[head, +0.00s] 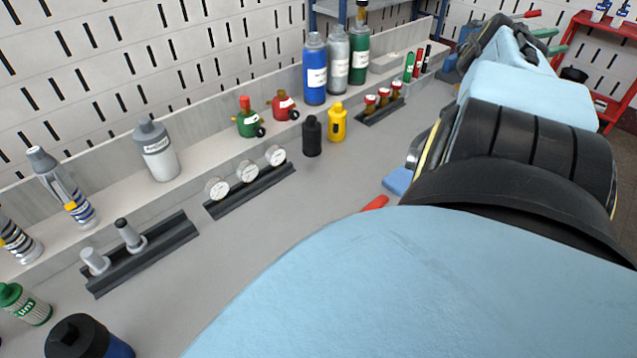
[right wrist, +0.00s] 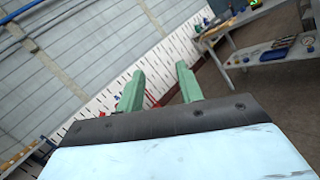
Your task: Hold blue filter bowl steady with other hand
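A blue body with a black cap (head: 82,340), cut off by the bottom edge at the lower left of the head view, may be the blue filter bowl; I cannot tell for sure. My right arm crosses the right side of the head view, reaching up to the top right, far from that object. In the right wrist view, my right gripper (right wrist: 160,72) has two green fingers standing apart with nothing between them. My left gripper is not in view.
A grey bench (head: 290,215) holds a gauge rack (head: 248,187), a dark rail with two fittings (head: 140,255), and several bottles along the back. A green-capped filter (head: 25,303) stands at lower left. A red shelf (head: 600,60) is at the right. The bench's middle is clear.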

